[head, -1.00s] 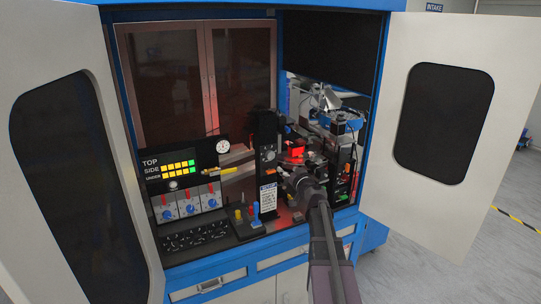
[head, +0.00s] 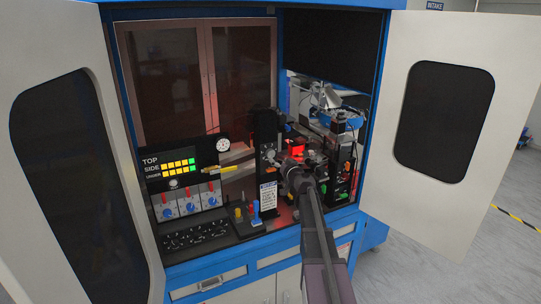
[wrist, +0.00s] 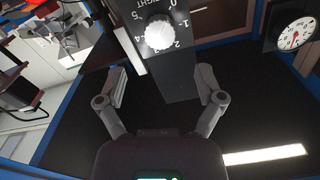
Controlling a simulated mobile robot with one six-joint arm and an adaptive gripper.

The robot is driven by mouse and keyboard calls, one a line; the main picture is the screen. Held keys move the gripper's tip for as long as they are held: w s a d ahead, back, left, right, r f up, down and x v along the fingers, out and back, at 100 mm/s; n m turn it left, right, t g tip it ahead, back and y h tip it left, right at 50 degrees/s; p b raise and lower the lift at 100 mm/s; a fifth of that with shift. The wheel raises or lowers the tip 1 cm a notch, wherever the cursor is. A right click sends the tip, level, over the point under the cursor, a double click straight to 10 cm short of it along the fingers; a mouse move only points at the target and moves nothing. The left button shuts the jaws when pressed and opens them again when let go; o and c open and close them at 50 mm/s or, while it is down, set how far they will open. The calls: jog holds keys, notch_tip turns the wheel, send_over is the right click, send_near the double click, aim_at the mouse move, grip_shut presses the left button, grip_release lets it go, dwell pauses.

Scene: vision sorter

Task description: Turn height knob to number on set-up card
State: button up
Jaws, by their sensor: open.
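The height knob (wrist: 159,33) is a pale ribbed round knob on a dark post, with white numbers around it and part of the word "HEIGHT" above. My gripper (wrist: 162,85) is open and empty in the wrist view. The knob lies beyond the fingertips, roughly between them and apart from them. In the head view the knob (head: 270,155) shows on the black post, just left of my gripper (head: 284,166). The set-up card (head: 268,196) is a white sheet low on the same post; its text is too small to read.
A dial gauge (head: 222,145) and a yellow-handled part (head: 217,168) are left of the post. Blue knobs with red levers (head: 190,207) sit on the left panel. Coloured pegs (head: 255,211) stand below the post. Open cabinet doors (head: 442,185) flank the workspace.

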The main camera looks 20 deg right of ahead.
aim_at(271, 154)
jog(key=w, duration=0.7)
jog(key=shift+w+a, duration=0.1)
jog(key=shift+w, duration=0.05)
jog(key=c, duration=1.2)
jog(key=shift+o, duration=0.3)
jog(key=shift+a, duration=0.3)
jog(key=shift+d, duration=0.25)
